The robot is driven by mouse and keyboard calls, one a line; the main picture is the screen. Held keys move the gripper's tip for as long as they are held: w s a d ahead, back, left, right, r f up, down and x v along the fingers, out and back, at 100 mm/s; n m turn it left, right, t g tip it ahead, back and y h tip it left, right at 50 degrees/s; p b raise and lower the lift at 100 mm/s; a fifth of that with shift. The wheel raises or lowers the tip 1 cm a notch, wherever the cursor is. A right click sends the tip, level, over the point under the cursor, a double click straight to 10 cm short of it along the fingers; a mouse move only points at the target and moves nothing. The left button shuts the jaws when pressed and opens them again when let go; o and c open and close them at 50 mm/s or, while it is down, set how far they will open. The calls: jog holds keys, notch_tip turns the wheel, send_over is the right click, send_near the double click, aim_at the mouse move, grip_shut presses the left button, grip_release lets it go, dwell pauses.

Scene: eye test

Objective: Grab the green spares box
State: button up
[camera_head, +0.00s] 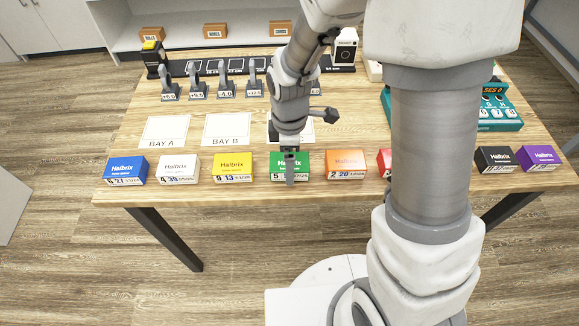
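A green Halbrix box (302,164) lies near the table's front edge, in the row of coloured boxes. The numbers on its front are partly hidden by my gripper. My gripper (290,178) points down at the middle of the green box, with its fingers in front of the box's face in the picture. The fingers show edge-on as one narrow shape, so I cannot tell whether they are apart or touch the box.
A yellow box (233,164) is close on the left, an orange box (346,162) close on the right. Blue, white, red, black and purple boxes share the row. White bay cards (226,129) lie behind. My arm hides the table's right-centre.

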jog(key=shift+f, duration=0.45)
jog(key=shift+c, duration=0.3)
jog(key=c, duration=1.3)
jog(key=shift+c, duration=0.2)
jog(key=shift+r, duration=0.15)
